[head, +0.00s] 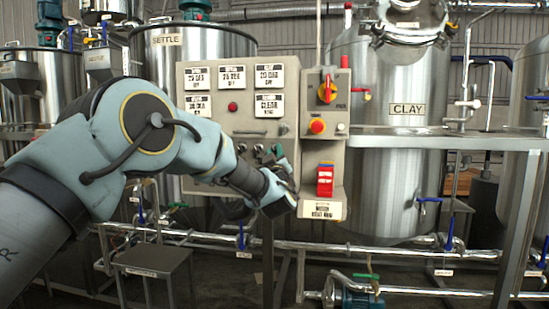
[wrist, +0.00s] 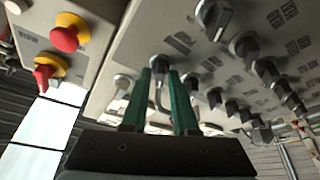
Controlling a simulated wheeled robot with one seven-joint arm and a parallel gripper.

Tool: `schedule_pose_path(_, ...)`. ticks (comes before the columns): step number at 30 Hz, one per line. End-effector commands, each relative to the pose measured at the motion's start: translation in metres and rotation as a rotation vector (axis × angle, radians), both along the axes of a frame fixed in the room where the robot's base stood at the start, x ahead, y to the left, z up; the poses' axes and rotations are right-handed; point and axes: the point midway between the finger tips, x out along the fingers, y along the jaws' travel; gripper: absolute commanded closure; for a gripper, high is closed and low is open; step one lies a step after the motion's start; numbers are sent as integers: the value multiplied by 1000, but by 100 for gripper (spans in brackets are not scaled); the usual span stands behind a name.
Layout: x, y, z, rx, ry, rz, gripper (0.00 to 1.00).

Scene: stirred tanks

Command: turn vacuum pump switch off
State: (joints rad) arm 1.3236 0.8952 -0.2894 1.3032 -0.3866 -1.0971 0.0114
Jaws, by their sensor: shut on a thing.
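The grey control panel (head: 235,115) carries rows of rotary switches along its lower part, partly hidden behind my arm in the head view. In the wrist view the panel (wrist: 150,40) shows several black knobs with chrome collars, many pointing at a slant. My gripper (wrist: 162,75) has its two green fingers against the panel, closed on a switch (wrist: 161,66) whose body is mostly hidden between them. In the head view my gripper (head: 277,155) is at the panel's lower right. The small labels are too blurred to tell which switch is the vacuum pump's.
Right of the panel is a box with a red-yellow rotary switch (head: 327,92), a red button on yellow (head: 317,126) and a red block (head: 325,180) below. Neighbouring knobs (wrist: 243,45) stand close to my fingers. Steel tanks (head: 390,140) and pipes stand behind.

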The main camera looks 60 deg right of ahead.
Motion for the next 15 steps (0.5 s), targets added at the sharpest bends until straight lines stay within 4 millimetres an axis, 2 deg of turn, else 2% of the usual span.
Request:
schedule_pose_path(14,0,0,1,-6,16,-1,100)
schedule_pose_path(15,0,0,1,-6,16,-1,72)
